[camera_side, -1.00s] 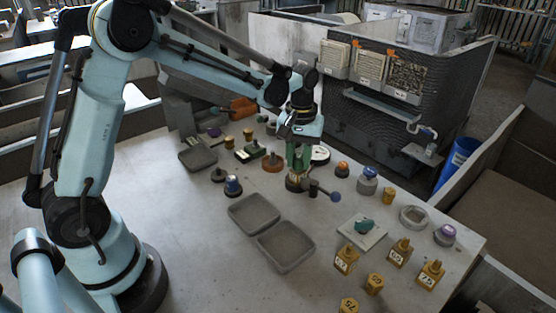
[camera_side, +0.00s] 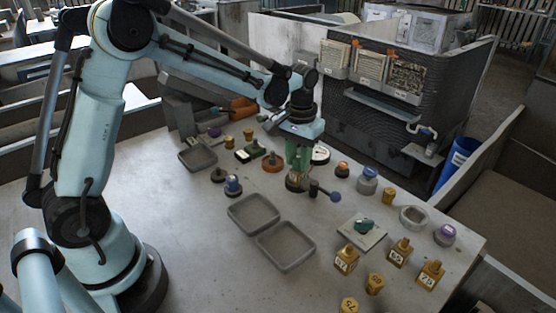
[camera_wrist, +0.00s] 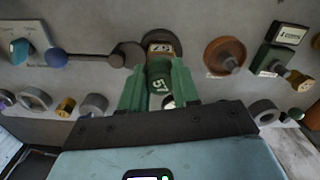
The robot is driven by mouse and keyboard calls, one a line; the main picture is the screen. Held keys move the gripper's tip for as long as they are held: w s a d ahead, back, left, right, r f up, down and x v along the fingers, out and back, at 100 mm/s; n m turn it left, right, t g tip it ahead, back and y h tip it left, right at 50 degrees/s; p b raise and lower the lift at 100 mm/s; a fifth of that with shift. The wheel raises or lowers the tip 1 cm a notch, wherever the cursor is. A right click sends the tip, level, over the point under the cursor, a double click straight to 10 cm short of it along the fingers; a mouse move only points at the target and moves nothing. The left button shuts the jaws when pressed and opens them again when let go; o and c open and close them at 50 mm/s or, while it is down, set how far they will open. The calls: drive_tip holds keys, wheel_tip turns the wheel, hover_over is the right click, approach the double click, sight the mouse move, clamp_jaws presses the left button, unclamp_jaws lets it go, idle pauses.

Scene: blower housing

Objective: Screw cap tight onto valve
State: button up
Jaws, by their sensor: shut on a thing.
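My gripper (camera_wrist: 158,90) has two green fingers, closed around a small capped part (camera_wrist: 158,72) with a label that seems to read 57. I take this part to be the cap. It lies in line with the dark round valve (camera_wrist: 163,38) in the wrist view, and their contact is partly hidden. In the side view my gripper (camera_side: 298,158) points straight down over the valve (camera_side: 296,184). The fingers largely hide the cap there. A dark lever arm with a blue knob (camera_side: 335,196) extends to the right of the valve.
Two empty grey trays (camera_side: 254,212) lie in front. Several yellow numbered parts (camera_side: 346,259) stand at the right front. The left front of the table is clear.

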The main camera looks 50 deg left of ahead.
drive_tip(key=shift+w+d+m, duration=0.15)
drive_tip(key=shift+d+m, duration=0.1)
drive_tip(key=shift+m, duration=0.75)
clamp_jaws()
drive_tip(key=o, duration=0.8)
unclamp_jaws()
drive_tip(key=shift+o, duration=1.4)
drive_tip(key=shift+a, duration=0.1)
drive_tip(key=shift+o, duration=0.3)
drive_tip(key=o, duration=0.3)
drive_tip(key=shift+o, duration=0.2)
drive_tip(key=shift+r, duration=3.8)
